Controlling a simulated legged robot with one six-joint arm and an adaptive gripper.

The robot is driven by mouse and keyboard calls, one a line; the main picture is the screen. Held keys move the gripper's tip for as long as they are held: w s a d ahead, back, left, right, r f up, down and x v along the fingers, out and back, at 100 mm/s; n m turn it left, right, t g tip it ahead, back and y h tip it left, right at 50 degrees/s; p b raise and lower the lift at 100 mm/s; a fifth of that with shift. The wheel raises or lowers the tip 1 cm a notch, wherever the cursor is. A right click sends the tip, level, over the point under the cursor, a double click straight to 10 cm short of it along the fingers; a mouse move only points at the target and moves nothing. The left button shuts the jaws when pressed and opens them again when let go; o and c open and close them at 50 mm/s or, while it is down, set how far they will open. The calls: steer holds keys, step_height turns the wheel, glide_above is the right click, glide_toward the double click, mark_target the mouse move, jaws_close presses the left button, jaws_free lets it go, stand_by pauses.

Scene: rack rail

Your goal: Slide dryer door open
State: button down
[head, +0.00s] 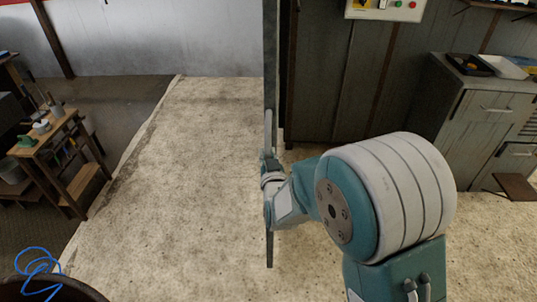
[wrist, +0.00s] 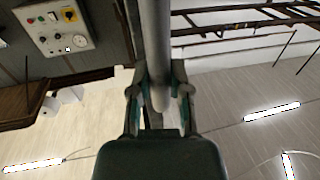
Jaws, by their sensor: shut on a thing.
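The dryer door (head: 271,60) is a tall, thin grey panel, seen nearly edge-on in the middle of the head view. A grey vertical bar handle (head: 268,128) runs along it. My gripper (head: 268,162) is at the lower part of this handle, with my arm reaching in from the lower right. In the wrist view the handle (wrist: 155,45) comes down from the top between the two fingers of my gripper (wrist: 159,92), which are closed around its end. The far side of the door is hidden in the head view.
Dark cabinet panels (head: 345,75) stand right of the door, with a control box (head: 385,8) above. A grey drawer cabinet (head: 480,125) is at the right. A wooden workbench (head: 50,135) with tools is at the left. The pale floor (head: 190,190) left of the door is clear.

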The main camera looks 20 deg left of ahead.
steer(key=shift+s+r, duration=0.15)
steer(key=shift+r, duration=0.05)
steer(key=shift+a, duration=0.1)
steer(key=c, duration=0.6)
jaws_free()
steer(key=shift+f, duration=0.15)
steer(key=shift+o, duration=0.2)
steer(key=v, duration=1.1)
steer(key=shift+s, duration=0.35)
